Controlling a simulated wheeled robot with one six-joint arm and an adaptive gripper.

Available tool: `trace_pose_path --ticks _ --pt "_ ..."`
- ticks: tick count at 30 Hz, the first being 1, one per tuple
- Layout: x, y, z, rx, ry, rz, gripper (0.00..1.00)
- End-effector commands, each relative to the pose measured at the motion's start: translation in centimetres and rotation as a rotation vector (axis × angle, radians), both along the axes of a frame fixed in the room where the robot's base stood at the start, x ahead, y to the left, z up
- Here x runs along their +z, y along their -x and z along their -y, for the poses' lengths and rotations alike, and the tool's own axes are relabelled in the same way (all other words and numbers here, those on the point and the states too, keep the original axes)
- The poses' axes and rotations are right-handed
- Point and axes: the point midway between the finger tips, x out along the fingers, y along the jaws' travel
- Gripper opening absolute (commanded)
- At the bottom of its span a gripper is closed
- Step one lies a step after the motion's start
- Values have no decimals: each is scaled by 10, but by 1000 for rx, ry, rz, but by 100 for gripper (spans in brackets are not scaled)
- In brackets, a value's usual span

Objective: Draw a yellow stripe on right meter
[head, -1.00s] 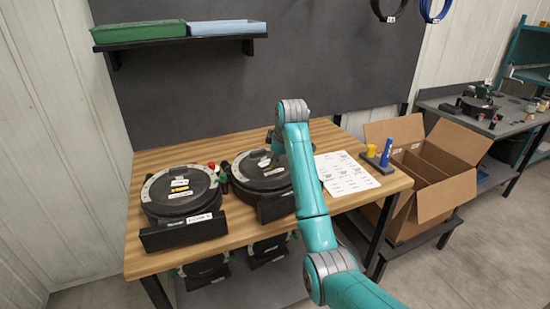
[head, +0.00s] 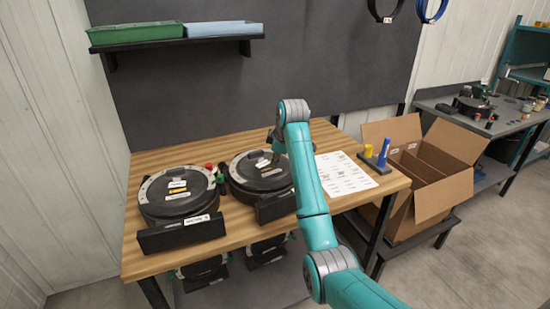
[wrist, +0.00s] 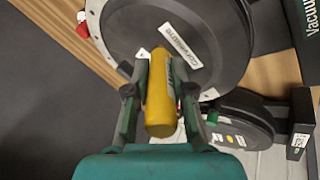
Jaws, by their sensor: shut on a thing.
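The right meter (head: 248,174), a round black unit with a pale ring, stands on the wooden table. My gripper (wrist: 158,85) is above its lid, shut on a yellow marker (wrist: 161,100). In the wrist view the dark lid (wrist: 205,75) carries a white label (wrist: 180,45) just beyond the marker. I cannot tell whether the marker touches the lid. I see no yellow stripe on the visible part of that lid. In the head view my arm hides the gripper and part of the meter. The left meter (head: 150,205) bears white labels and a yellow strip (head: 179,186).
A printed sheet (head: 342,174) lies right of the right meter. A dark holder (head: 372,165) with a blue marker (head: 384,152) and a short yellow piece (head: 368,150) is near the table's right edge. An open cardboard box (head: 445,205) stands beyond it. More units sit below.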

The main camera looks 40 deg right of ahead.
Motion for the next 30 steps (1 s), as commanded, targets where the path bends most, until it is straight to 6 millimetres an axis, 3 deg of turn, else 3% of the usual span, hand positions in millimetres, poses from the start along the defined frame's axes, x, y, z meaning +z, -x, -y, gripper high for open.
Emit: trace_pose_path --ticks 30 --pt "4 1 7 0 0 0 0"
